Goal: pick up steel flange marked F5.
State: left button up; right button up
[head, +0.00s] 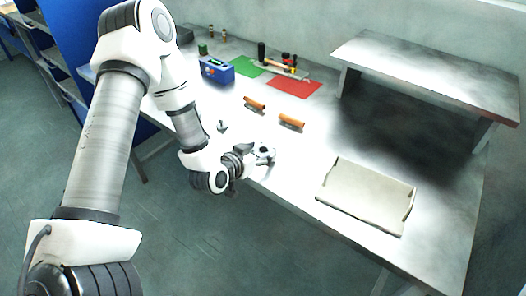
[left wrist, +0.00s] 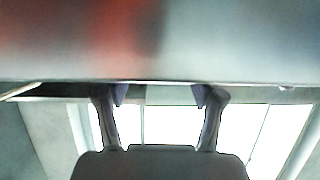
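My left gripper (head: 266,153) is low over the front edge of the metal workbench (head: 300,157). In the left wrist view its two fingers (left wrist: 161,92) stand well apart, with nothing clearly held between them. The fingertips meet the edge of a blurred grey metallic surface with a red patch, which fills the top of that view. A small dark grey piece (head: 222,126) lies on the bench left of the gripper; I cannot tell what it is. I cannot make out any flange marked F5 or any lettering. My right gripper is not in view.
A beige tray (head: 366,194) lies right of the gripper. Two orange-handled tools (head: 291,122) lie beyond it. Further back are a blue box (head: 216,71), a green mat (head: 246,67), a red mat (head: 294,89) and several small items. A raised metal shelf (head: 430,72) stands back right.

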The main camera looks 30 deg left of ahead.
aim_at(260, 142)
pick_arm(q)
jog(key=c, duration=0.8)
jog(key=shift+w+r, duration=0.15)
jog(key=shift+r, duration=0.2)
notch_tip(260, 142, up, 2)
jog(key=shift+r, duration=0.25)
jog(key=s, duration=0.1)
jog(key=s+a, duration=0.1)
jog(key=s, duration=0.2)
jog(key=shift+s+a+r, duration=0.2)
jog(key=shift+s+r, duration=0.2)
jog(key=s+a+p, duration=0.1)
jog(key=s+p, duration=0.2)
jog(key=s+a+p, duration=0.1)
jog(key=s+p, duration=0.3)
jog(key=s+a+p, duration=0.1)
jog(key=s+p, duration=0.2)
jog(key=shift+s+r, duration=0.4)
